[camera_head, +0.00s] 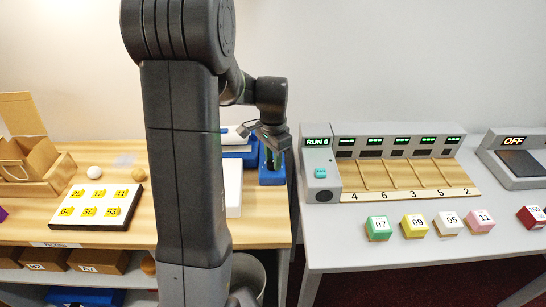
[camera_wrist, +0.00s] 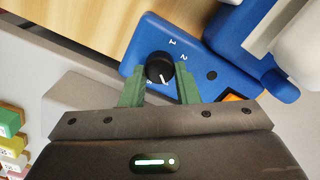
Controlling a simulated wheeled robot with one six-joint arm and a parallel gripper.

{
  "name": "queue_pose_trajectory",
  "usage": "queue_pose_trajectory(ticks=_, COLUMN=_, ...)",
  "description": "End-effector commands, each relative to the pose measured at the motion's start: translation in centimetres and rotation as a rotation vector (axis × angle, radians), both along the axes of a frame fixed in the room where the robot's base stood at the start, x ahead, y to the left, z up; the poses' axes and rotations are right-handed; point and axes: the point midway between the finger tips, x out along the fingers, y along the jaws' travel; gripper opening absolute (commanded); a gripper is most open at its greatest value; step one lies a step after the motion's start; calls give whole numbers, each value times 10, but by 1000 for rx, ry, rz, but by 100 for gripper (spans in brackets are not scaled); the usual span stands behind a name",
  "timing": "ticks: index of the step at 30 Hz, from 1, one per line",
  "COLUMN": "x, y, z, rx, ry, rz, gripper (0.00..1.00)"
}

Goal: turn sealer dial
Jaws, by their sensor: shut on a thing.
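The sealer's dial (camera_wrist: 159,67) is a round black knob with a white pointer line. It sits on a blue panel (camera_wrist: 225,78) with the digits 1 and 2 printed beside it; a further mark is partly hidden by the knob. My gripper (camera_wrist: 160,80) has its green fingers on either side of the knob and is shut on it. In the head view my gripper (camera_head: 272,158) points down at the blue sealer part (camera_head: 271,178) at the right end of the wooden table; the dial is hidden there.
The blue and white sealer body (camera_head: 238,150) stands just left of the gripper. A white card with yellow numbered tags (camera_head: 98,205) lies further left. Across a gap, the grey counter (camera_head: 335,250) holds a numbered rack (camera_head: 400,172) and several coloured blocks (camera_head: 414,226).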

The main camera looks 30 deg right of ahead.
Motion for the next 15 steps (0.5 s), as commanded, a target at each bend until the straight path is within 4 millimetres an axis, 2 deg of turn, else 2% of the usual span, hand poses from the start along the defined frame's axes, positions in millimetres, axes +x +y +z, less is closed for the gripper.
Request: queue_pose_trajectory(ticks=15, x=0, y=-1, z=1, rx=-2, ry=-1, rz=-66, gripper=5)
